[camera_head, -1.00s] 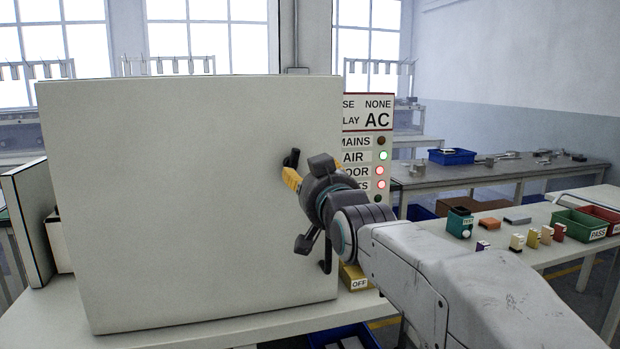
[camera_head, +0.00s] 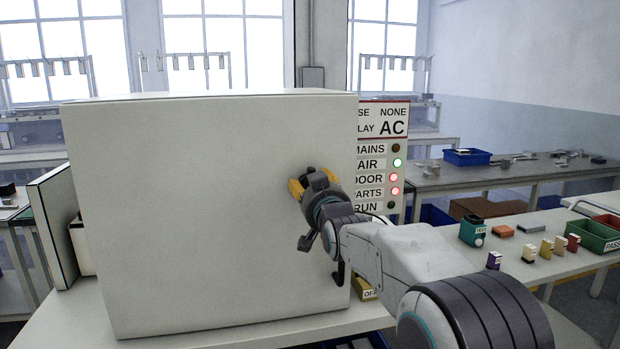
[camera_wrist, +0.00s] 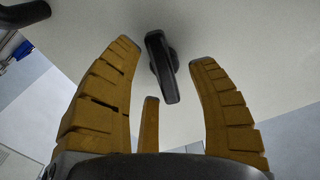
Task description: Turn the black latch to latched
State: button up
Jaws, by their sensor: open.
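The black latch (camera_wrist: 162,67) is on the pale cabinet door. In the wrist view it is a dark bar on a round base, tilted slightly from vertical, between and a little beyond my fingertips. My gripper (camera_wrist: 166,52) is open, with its yellow fingers on either side of the latch and no visible contact. In the head view my gripper (camera_head: 306,180) is at the right part of the door, and it mostly hides the latch there. The cabinet (camera_head: 200,220) has its front door flat and facing me.
A black handle (camera_head: 338,274) is low on the door's right side; a dark bar (camera_wrist: 24,14) shows in the wrist view's corner. A status panel (camera_head: 384,150) behind shows a green light at AIR and red at DOOR and PARTS. Small parts and bins (camera_head: 592,235) lie on the right bench.

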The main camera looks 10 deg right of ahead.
jog(key=shift+w, duration=1)
jog(key=c, duration=1)
jog(key=shift+f, duration=0.1)
